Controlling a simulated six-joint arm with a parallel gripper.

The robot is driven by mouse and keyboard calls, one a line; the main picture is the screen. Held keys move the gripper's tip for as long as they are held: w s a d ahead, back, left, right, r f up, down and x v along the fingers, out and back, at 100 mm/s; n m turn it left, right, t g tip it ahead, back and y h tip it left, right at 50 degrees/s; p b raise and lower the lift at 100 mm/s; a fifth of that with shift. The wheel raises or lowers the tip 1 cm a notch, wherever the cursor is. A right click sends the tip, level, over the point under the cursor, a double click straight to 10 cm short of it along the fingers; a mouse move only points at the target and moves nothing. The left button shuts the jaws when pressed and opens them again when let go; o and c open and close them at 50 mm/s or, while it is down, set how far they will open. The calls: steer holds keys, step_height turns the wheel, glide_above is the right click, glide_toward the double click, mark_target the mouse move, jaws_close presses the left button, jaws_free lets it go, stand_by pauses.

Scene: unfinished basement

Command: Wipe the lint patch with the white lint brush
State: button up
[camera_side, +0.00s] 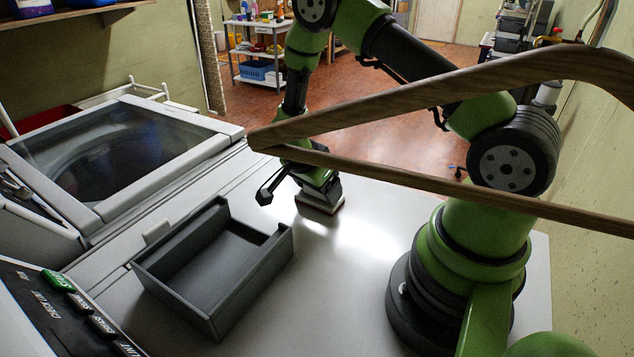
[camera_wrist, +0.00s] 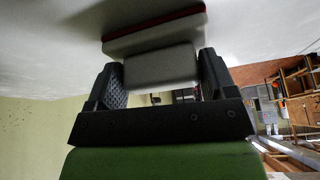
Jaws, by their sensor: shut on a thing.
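My gripper (camera_side: 318,184) is low over the white machine top in the side view. It is shut on the white lint brush (camera_side: 320,206). In the wrist view the brush's pale grip block (camera_wrist: 160,66) sits between the two dark fingers. Its wider head (camera_wrist: 153,36) has a red band and lies close to the white surface; I cannot tell whether it touches. I cannot make out a lint patch in either view; bright glare covers the surface to the right of the brush.
An open grey tray (camera_side: 150,274) stands left of the brush. A large wooden hanger (camera_side: 440,106) crosses the side view close to the camera and hides part of the arm. A washer with a glass lid (camera_side: 110,150) is at the left. The white top (camera_side: 345,260) is clear in front.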

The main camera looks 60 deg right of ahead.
steer(key=shift+w, duration=6.75)
steer(key=shift+s, duration=7)
steer(key=shift+s+r, duration=0.1)
steer(key=shift+r, duration=4)
